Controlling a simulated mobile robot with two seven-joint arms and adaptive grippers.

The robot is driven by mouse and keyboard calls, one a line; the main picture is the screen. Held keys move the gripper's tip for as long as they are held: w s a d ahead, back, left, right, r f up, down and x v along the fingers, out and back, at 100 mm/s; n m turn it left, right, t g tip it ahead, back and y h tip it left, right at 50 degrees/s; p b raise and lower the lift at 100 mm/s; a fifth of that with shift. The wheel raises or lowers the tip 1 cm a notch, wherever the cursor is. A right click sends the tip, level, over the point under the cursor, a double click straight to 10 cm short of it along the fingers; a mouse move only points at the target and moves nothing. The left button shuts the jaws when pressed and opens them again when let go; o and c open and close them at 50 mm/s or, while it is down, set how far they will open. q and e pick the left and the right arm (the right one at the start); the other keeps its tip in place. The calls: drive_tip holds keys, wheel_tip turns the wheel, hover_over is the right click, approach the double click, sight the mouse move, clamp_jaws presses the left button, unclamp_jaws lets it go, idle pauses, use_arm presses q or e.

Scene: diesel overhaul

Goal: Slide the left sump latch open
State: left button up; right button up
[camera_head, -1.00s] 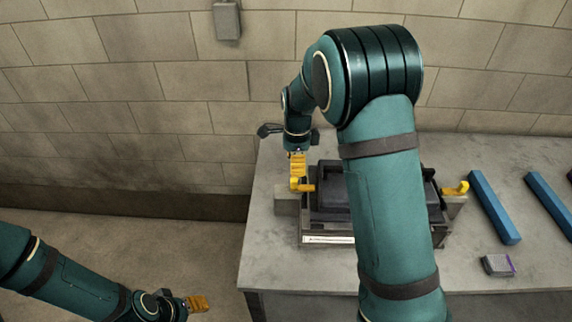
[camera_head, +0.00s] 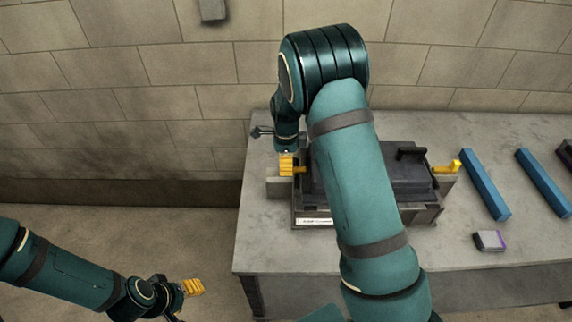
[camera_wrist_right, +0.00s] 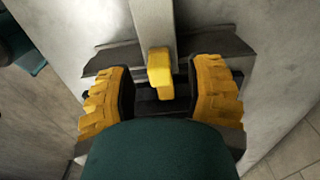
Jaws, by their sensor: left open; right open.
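The left sump latch has a yellow handle (camera_wrist_right: 160,74), which stands between the two yellow fingers of my open right gripper (camera_wrist_right: 161,96) in the right wrist view. A gap shows on each side of the handle. In the head view my right gripper (camera_head: 287,165) is at the left side of the dark sump unit (camera_head: 398,174), and a bit of the yellow latch (camera_head: 299,169) shows beside it. My right arm hides part of the unit. My left gripper (camera_head: 194,287) is open and empty at the lower left, off the bench.
A second yellow latch (camera_head: 447,168) is at the unit's right side. Blue bars (camera_head: 485,185) and a small grey and purple block (camera_head: 490,241) lie on the right of the grey bench (camera_head: 290,249). A brick wall (camera_head: 150,60) stands behind.

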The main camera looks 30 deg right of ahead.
drive_tip(key=shift+f, duration=0.7)
clamp_jaws()
